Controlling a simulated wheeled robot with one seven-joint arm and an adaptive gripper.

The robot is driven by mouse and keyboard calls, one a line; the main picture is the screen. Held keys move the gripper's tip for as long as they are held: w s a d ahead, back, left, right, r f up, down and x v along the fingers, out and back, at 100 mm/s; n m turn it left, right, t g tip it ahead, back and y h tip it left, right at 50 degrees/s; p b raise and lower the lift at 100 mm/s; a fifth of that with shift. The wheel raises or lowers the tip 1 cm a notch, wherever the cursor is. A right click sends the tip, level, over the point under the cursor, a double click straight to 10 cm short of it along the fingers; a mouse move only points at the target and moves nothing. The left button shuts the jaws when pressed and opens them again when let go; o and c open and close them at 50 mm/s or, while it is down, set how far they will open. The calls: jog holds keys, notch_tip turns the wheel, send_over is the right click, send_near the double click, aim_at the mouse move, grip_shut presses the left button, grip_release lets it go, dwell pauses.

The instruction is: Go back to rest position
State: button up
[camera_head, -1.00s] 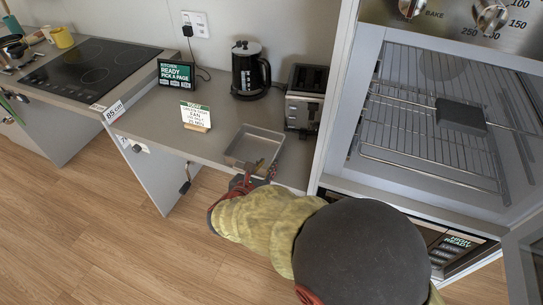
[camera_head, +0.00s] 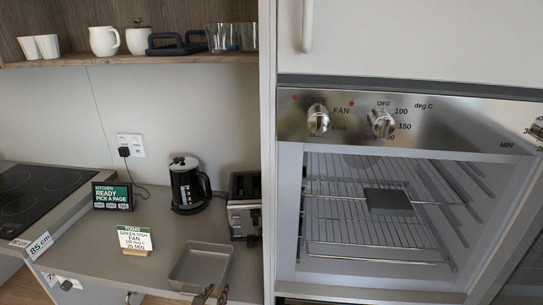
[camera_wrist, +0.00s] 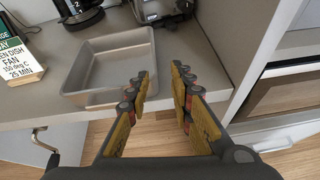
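My gripper (camera_wrist: 161,88) is open and empty in the wrist view, its two fingers apart over the front edge of the counter. The fingertips also show at the bottom edge of the head view (camera_head: 211,293). They are close to the front right of a grey metal tray (camera_wrist: 85,88), which looks empty. The tray also shows on the counter in the head view (camera_head: 201,266). I cannot tell whether a finger touches the tray. Most of my arm is out of view.
The oven (camera_head: 375,268) stands open at the right, with a dark block (camera_head: 388,202) on its rack. A kettle (camera_head: 188,186), a toaster (camera_head: 244,205), a recipe card (camera_head: 135,239) and a tablet sign (camera_head: 112,197) stand on the counter. A shelf (camera_head: 110,60) with crockery is above. The floor before the counter looks clear.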

jog(key=s+d+m+g+h, duration=0.2)
jog(key=s+d+m+g, duration=0.3)
jog(key=d+m, duration=0.4)
jog(key=s+d+m+g+h, duration=0.1)
jog(key=s+d+m+g, duration=0.2)
jog(key=s+d+m, duration=0.6)
jog(key=s+d+r+m+y, duration=0.2)
jog(key=d+r+m, duration=0.5)
jog(key=d+r, duration=0.2)
jog(key=s+d+r+m+y, duration=0.2)
jog(key=s+d+r+m, duration=0.1)
jog(key=d+r+m, duration=0.5)
jog(key=shift+s+d+r+m+p, duration=0.3)
jog(key=shift+d+r+p, duration=0.1)
jog(key=shift+d, duration=0.65)
